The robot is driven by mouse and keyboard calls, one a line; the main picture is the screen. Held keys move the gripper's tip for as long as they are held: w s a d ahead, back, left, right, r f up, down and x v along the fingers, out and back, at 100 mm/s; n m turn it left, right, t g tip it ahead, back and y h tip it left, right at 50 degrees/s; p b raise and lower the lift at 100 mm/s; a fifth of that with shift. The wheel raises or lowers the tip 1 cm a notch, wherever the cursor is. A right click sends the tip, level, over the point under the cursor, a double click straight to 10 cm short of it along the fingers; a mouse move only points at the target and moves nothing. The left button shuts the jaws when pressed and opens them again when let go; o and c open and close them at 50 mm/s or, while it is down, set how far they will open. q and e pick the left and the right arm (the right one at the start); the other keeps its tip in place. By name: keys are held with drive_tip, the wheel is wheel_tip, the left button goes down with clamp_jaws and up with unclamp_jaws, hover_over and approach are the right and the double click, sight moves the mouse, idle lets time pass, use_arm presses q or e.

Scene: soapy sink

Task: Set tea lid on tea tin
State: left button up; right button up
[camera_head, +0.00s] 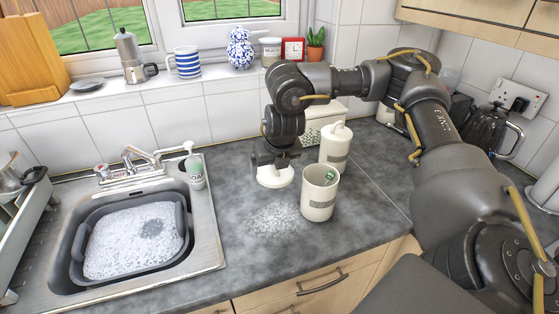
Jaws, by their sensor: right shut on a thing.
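An open cream tin (319,198) with a dark label stands upright on the grey worktop. Something small and green shows inside its mouth. I take it as the tea tin. My right gripper (275,162) points down and is shut on a round white lid (274,178), just left of the tin. The lid is apart from the tin's rim and looks level, at or just above the worktop; I cannot tell which. The jaws partly hide the lid's top. My left gripper is out of view.
A second cream tin (335,148) with its lid on stands close behind the open one. A white patterned box (318,120) is further back. White grains (275,218) lie on the worktop in front. The sink (205,240) with a soapy grey basin (80,270) is at left.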

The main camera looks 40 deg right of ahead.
sight(269, 176)
drive_tip(key=shift+s+a+r, duration=0.3)
drive_tip(key=shift+s+a, duration=0.15)
drive_tip(key=shift+a, duration=0.15)
drive_tip(key=shift+s+a+r, duration=0.3)
drive_tip(key=shift+s+a, duration=0.1)
drive_tip(key=shift+a, duration=0.15)
drive_tip(key=m, duration=0.2)
drive_tip(key=a+h, duration=0.1)
drive_tip(key=shift+s+f+m, duration=0.2)
drive_tip(key=shift+s+m, duration=0.05)
drive_tip(key=shift+m, duration=0.15)
drive_tip(key=s+a+m+g, duration=0.1)
drive_tip(key=a+m, duration=0.1)
drive_tip(key=m, duration=0.2)
drive_tip(key=s+a+m+g+h, duration=0.1)
drive_tip(key=a+m+g, duration=0.1)
drive_tip(key=m, duration=0.3)
drive_tip(key=s+a+f+m+g+h, duration=0.1)
drive_tip(key=m+g, duration=0.1)
drive_tip(key=m, duration=0.3)
drive_tip(key=shift+a, duration=0.4)
drive_tip(key=shift+s+a+r+m+g+y, duration=0.2)
drive_tip(key=shift+s+a+m+g+y, duration=0.65)
drive_tip(key=shift+m, duration=1.7)
drive_tip(key=shift+s+a+r+m+g+y, duration=0.15)
drive_tip(key=shift+s+a+m+g+y, duration=0.45)
drive_tip(key=shift+m, duration=2)
drive_tip(key=shift+s+a+r+m+g+y, duration=0.3)
drive_tip(key=shift+s+a+m+y, duration=0.4)
drive_tip(key=shift+a+m, duration=1.25)
